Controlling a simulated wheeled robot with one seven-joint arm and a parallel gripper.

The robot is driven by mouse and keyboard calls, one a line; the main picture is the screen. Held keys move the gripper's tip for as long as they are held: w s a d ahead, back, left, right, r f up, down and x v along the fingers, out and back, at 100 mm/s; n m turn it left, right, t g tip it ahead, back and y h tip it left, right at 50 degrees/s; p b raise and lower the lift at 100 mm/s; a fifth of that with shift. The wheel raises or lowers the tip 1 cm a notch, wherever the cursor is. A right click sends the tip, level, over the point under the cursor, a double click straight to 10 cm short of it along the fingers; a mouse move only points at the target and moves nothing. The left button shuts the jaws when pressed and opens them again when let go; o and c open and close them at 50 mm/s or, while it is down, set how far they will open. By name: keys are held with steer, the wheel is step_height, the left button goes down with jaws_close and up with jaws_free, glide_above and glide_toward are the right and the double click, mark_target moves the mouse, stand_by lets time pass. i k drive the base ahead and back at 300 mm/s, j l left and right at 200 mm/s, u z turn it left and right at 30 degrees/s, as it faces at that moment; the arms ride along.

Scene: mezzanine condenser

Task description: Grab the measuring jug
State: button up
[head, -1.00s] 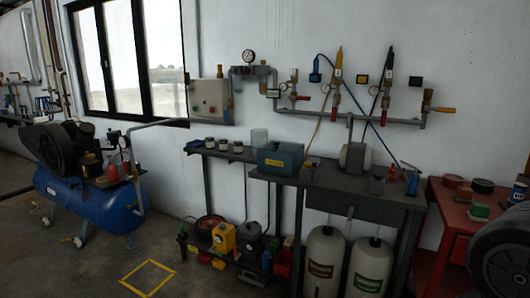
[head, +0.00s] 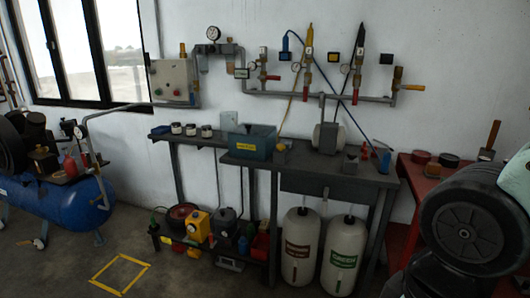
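A small pale, see-through vessel (head: 229,124) stands upright at the back of the left bench, between the small jars and the teal box. It looks like the measuring jug, but it is too small to make out a handle or markings. The teal box partly covers its lower right side. My gripper is not in view. Nothing is seen touching the vessel.
Jars (head: 191,130) stand left of the vessel, and a teal box (head: 250,142) stands right of it. White cylinders (head: 300,245) stand under the dark workbench (head: 335,182). A blue compressor (head: 70,203) is at left. The floor around the yellow square (head: 118,273) looks open.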

mark_target(229, 119)
steer(key=i+j, duration=0.4)
steer(key=i+j+z, duration=0.1)
steer(key=i+j, duration=0.3)
steer(key=i+j+z, duration=0.1)
steer(key=i+j, duration=0.25)
steer(key=j, duration=0.2)
steer(key=i+j, duration=0.35)
steer(key=j, duration=0.15)
steer(key=i+j+z, duration=0.1)
steer(key=i+j, duration=0.25)
steer(key=j, duration=0.15)
steer(key=i+j, duration=0.35)
steer(key=j, duration=0.2)
steer(key=i+j+z, duration=0.1)
steer(key=i+j, duration=0.25)
steer(key=j, duration=0.2)
steer(key=i+j+z, duration=0.1)
steer(key=i+j, duration=0.2)
steer(key=j, duration=0.25)
